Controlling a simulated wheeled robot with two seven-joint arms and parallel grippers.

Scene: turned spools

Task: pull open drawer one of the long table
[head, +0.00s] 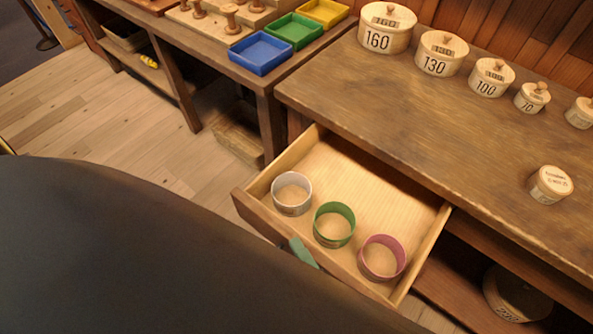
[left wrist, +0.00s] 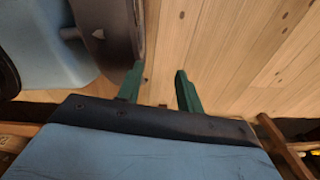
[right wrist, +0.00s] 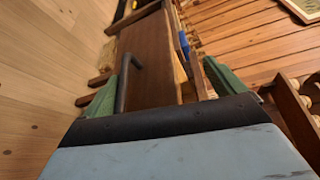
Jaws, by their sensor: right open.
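The drawer (head: 345,165) of the long table (head: 400,110) stands pulled out, its pale inside showing in the head view. Its brown front (right wrist: 150,75) and dark bar handle (right wrist: 128,80) show in the right wrist view. My right gripper (right wrist: 166,65) is open, with the handle between its green fingers, closer to the left one. In the head view one green finger shows at the drawer front; my dark body hides the rest. My left gripper (left wrist: 158,80) is open and empty, above the wooden floor, out of the head view.
In the drawer stand a white ring (head: 291,207), a green ring (head: 334,243) and a pink ring (head: 382,275). Several lidded, numbered round boxes (head: 386,40) stand on the table. A side bench holds blue (head: 260,69), green (head: 293,45) and yellow trays (head: 322,12).

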